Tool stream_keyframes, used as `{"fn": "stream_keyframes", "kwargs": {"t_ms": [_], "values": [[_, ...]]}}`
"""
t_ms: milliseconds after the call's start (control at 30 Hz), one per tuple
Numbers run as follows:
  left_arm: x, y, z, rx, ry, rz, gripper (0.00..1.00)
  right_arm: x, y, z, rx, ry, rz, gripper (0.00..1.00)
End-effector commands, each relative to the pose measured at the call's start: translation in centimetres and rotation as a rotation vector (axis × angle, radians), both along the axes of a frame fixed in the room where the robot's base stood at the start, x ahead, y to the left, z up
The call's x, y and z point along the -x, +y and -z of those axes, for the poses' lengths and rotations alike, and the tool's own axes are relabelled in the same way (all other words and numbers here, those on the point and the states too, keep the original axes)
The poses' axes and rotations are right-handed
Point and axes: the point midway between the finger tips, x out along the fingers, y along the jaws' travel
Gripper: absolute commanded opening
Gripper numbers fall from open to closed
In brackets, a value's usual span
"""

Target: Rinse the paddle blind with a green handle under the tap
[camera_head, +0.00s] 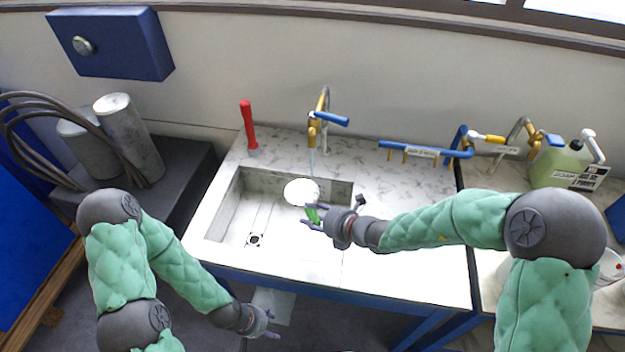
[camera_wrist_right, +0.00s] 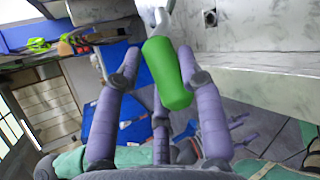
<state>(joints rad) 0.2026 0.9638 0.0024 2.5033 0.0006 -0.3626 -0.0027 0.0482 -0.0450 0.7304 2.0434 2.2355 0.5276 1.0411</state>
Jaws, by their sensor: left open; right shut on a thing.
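The paddle blind's white round plate (camera_head: 301,191) is over the sink basin (camera_head: 228,208), below the tap (camera_head: 313,128). A thin pale stream runs from the spout down toward the plate's upper edge. My right gripper (camera_head: 314,214) is shut on the green handle, which also shows between the purple fingers in the right wrist view (camera_wrist_right: 167,75). In that view a metal shank (camera_wrist_right: 160,18) leads off the handle and the plate is out of sight. My left gripper (camera_head: 268,324) is open and empty, low in front of the sink bench.
A red-handled tool (camera_head: 248,127) stands behind the basin. A blue rail (camera_head: 409,149) and a second tap (camera_head: 490,138) are to the right, with a green canister (camera_head: 556,165) beyond. The counter right of the basin (camera_head: 400,275) is clear.

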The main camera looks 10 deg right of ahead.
Motion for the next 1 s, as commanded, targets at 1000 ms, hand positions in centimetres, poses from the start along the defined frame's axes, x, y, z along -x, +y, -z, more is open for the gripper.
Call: {"fn": "stream_keyframes", "kwargs": {"t_ms": [1000], "values": [[0.0, 0.0, -1.2, 0.000, 0.000, 0.000, 0.58, 2.4, 1.5, -2.7, -0.002, -0.007, 0.000, 0.00]]}}
